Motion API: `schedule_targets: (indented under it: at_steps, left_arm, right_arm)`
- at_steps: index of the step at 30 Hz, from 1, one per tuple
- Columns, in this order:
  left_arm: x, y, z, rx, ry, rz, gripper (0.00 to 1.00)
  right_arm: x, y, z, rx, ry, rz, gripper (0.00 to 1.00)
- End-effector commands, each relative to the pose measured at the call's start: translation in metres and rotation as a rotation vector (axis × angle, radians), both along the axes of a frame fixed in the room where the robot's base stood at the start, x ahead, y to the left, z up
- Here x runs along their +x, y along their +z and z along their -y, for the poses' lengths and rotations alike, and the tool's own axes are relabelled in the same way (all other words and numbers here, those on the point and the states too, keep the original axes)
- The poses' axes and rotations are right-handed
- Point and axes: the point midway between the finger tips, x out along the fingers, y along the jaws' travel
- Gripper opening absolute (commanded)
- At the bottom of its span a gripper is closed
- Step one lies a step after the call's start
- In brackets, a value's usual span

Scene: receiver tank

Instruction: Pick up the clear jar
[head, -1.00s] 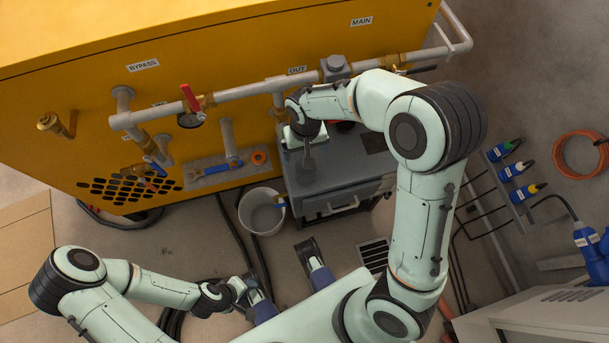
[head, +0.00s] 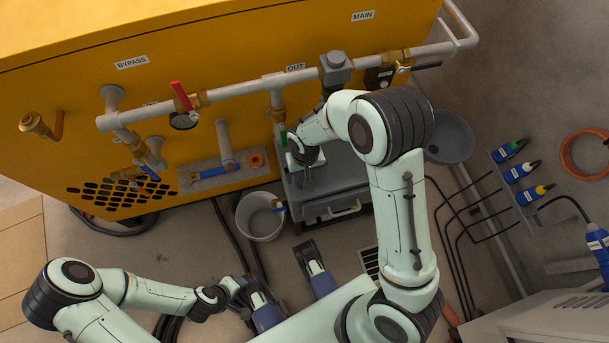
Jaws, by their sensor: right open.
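I cannot make out the clear jar in the head view; my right arm hides part of the grey cabinet top (head: 347,172) where something could stand. My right gripper (head: 306,178) points down over the left part of that top and is open, with its fingers small and dark against the grey. I cannot see anything between the fingers. My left gripper (head: 240,288) is low in the picture, away from the cabinet, and its jaws are too small to read.
The yellow tank housing (head: 50,100) with a grey pipe (head: 235,90) and valves stands behind the cabinet. A white bucket (head: 243,222) stands left of the cabinet. A grey round bowl-like thing (head: 450,137) is to the right. Black hoses cross the floor.

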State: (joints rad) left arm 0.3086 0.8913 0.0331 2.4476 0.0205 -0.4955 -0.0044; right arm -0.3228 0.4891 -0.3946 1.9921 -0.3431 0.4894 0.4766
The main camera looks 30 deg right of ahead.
Motion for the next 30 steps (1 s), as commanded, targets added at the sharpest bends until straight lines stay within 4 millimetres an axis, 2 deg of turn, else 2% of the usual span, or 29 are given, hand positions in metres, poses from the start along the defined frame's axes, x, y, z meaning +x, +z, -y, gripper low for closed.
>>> schedule_targets:
  at_steps: [5,10,11,23,26,30]
  left_arm:
    - [0.0,0.001,0.0,0.001,0.001,0.002,0.43]
    - [0.0,0.001,0.0,0.0,0.0,0.001,0.43]
    - [0.0,0.001,0.0,0.0,0.0,0.001,0.43]
    - [-0.002,0.003,0.001,-0.003,-0.003,-0.006,0.43]
    - [-0.006,0.007,0.003,-0.008,-0.007,-0.016,0.43]
    - [-0.016,0.017,0.008,-0.02,-0.018,-0.041,0.43]
  right_arm:
    - [0.0,0.0,0.0,0.001,0.0,0.001,0.94]
    - [0.0,0.001,0.0,0.001,0.0,0.001,0.42]
    - [0.0,0.001,0.0,0.001,0.0,0.001,0.37]
    - [0.001,0.007,0.0,0.001,0.0,0.003,0.37]
    - [0.001,0.017,0.0,0.0,0.0,0.003,0.36]
    - [0.002,0.044,0.0,0.002,0.0,0.007,0.36]
